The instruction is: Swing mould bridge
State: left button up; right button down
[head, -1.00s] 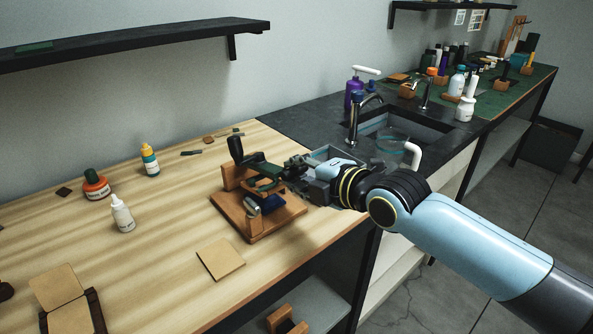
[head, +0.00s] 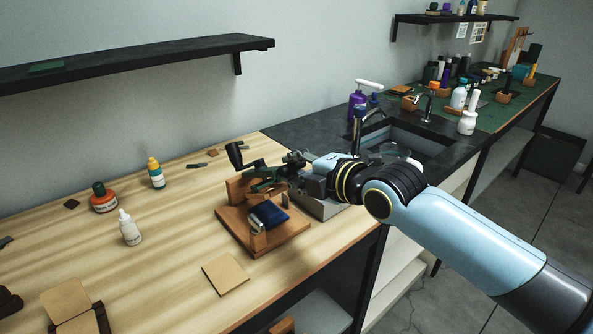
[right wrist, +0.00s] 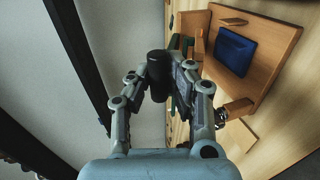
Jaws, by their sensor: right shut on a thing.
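The stamping press has a wooden base (head: 285,237) near the table's front right edge, with a blue pad (head: 268,214) lying open to view on it. A black lever handle (head: 235,154) rises at its back left. The dark green and wood mould bridge (head: 266,184) is at the back of the base, raised clear of the pad. In the right wrist view, a black cylinder (right wrist: 158,66) shows between the fingers, and the pad (right wrist: 235,51) lies to the right.
A tan square piece (head: 226,273) lies in front of the press. Bottles (head: 130,228) and a red-brown jar (head: 104,198) stand to the left. A sink (head: 410,140) lies behind my right arm. A dark shelf (head: 130,62) hangs on the wall above.

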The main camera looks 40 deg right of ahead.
jog(key=shift+w+r, duration=0.1)
jog(key=shift+r, duration=0.1)
jog(key=w+r, duration=0.1)
jog(key=w+r+p, duration=0.1)
jog(key=r, duration=0.1)
jog(key=shift+w+a+r, duration=0.1)
jog(key=shift+w+r, duration=0.05)
jog(key=shift+w+a+r+p, duration=0.1)
jog(key=shift+w+r+p, duration=0.15)
jog(key=shift+w+r, duration=0.55)
jog(key=shift+w+a+r+p, duration=0.1)
jog(key=shift+w+r+p, duration=0.15)
jog(key=shift+w+r, duration=0.5)
jog(key=shift+w+f, duration=0.2)
jog(key=c, duration=2)
grip_release()
jog(key=shift+w+a+r, duration=0.1)
jog(key=shift+w+r, duration=0.2)
jog(key=shift+w, duration=0.35)
jog(key=shift+w+d+r, duration=0.1)
jog(key=shift+w+r, duration=0.15)
jog(key=shift+w, duration=0.4)
jog(key=shift+w+a+r, duration=0.1)
jog(key=shift+w+r, duration=0.2)
jog(key=shift+w, duration=0.35)
jog(key=shift+c, duration=0.2)
